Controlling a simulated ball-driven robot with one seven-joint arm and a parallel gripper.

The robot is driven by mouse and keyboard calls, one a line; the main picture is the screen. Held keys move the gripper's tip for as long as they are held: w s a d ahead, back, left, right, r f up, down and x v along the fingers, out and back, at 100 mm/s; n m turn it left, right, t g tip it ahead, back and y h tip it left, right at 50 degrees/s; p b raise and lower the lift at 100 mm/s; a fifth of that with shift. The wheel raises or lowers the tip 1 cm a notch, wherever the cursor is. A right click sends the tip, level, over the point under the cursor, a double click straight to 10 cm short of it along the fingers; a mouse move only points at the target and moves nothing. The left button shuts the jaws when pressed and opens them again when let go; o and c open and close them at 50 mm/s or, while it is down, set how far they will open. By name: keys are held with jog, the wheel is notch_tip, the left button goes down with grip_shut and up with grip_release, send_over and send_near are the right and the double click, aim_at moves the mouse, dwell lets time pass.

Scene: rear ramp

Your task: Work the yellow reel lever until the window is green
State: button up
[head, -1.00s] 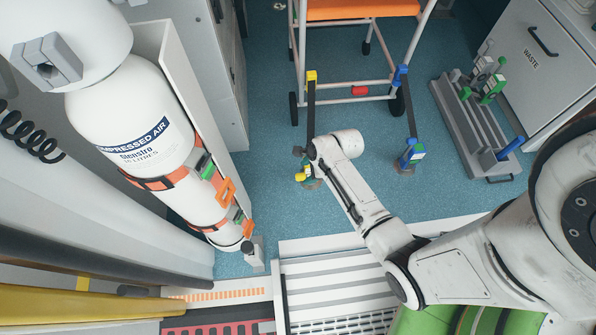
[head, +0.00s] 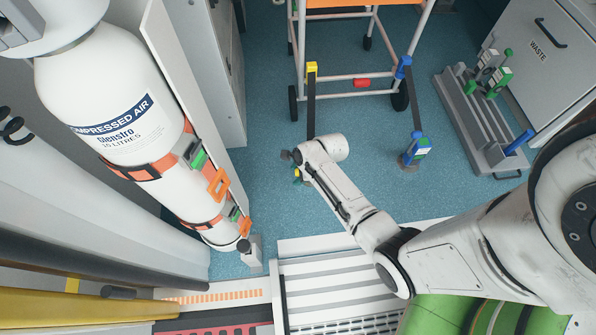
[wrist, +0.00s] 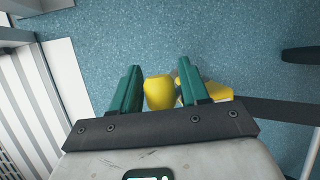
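The yellow reel lever (wrist: 158,93) stands between the two green fingers of my gripper (wrist: 159,68) in the wrist view. The fingers are apart, with a narrow gap seeming to show on each side of the lever. Another yellow part of the reel (wrist: 217,91) lies just right of the right finger, partly hidden by it. A dark strap (wrist: 285,110) runs from there to the right. In the head view my gripper (head: 296,168) is over the reel at the lower end of the left strap, and my wrist hides most of the reel. The reel's window is not visible.
A blue reel (head: 415,148) with its own strap stands to the right. Both straps run to an orange-topped wheeled trolley (head: 345,89). A compressed air cylinder (head: 125,120) stands at left, and a grey rack (head: 482,125) at right. Blue floor between is clear.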

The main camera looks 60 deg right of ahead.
grip_shut()
jog(key=shift+r, duration=0.1)
dwell(0.3)
jog(key=shift+w+d+r+g+y+p, duration=0.35)
jog(key=shift+r+p, duration=0.2)
jog(key=shift+p, duration=0.55)
jog(key=shift+w+d+r+m+g+y, duration=0.25)
jog(key=shift+w+d+g+y, duration=0.15)
jog(key=shift+w+d+y, duration=0.2)
jog(key=shift+w+d+r+m+g+y, duration=0.2)
jog(key=shift+w+d+g+y, duration=0.3)
jog(key=shift+d, duration=0.2)
jog(key=shift+w+d+r+m+g+y, duration=0.15)
jog(key=shift+w+d+r+g+y, duration=0.15)
jog(key=shift+w+d+y, duration=0.3)
jog(key=shift+d, duration=0.1)
